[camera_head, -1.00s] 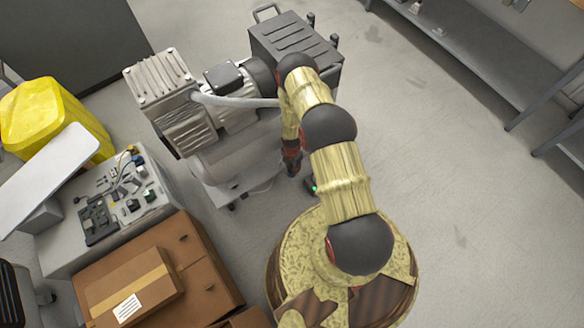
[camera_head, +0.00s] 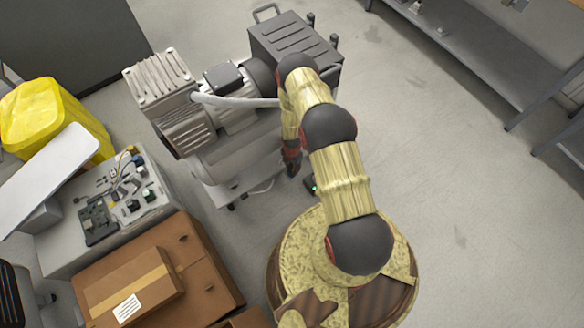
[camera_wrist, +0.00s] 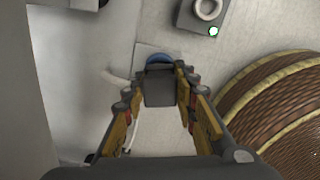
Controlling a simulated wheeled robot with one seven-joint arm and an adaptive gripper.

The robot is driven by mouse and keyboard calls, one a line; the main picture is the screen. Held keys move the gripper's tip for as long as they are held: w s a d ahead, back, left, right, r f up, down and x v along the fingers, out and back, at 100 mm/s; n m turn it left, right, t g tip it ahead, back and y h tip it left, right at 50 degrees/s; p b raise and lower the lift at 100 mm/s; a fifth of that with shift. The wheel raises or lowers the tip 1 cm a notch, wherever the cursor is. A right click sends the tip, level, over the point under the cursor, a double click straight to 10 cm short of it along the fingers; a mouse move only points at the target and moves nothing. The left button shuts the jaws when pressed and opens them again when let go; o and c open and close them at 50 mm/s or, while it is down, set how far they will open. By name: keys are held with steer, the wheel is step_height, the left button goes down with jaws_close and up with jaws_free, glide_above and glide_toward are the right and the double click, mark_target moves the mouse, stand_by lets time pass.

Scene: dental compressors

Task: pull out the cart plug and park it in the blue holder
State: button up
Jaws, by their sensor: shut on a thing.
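My gripper (camera_wrist: 160,92) is shut on the dark grey cart plug (camera_wrist: 160,88) in the wrist view, with one finger on each side of it. Just beyond the plug, a blue rounded edge (camera_wrist: 160,57), likely the blue holder, shows on a pale square plate. The plug covers most of it, so I cannot tell whether the plug is inside it or only above it. A grey socket box (camera_wrist: 203,14) with a ring and a green light stands apart at the top right, with no plug in it. In the head view my gripper (camera_head: 291,160) is low beside the compressor cart (camera_head: 225,165).
A pale cable (camera_wrist: 118,78) runs left of the plug. A metal shelf (camera_head: 470,50) is at the upper right; the floor between is clear.

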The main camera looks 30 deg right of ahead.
mark_target(292, 166)
steer(key=shift+f, duration=0.55)
steer(key=o, duration=0.9)
steer(key=shift+r+p, duration=3.55)
steer(key=shift+r, duration=1.95)
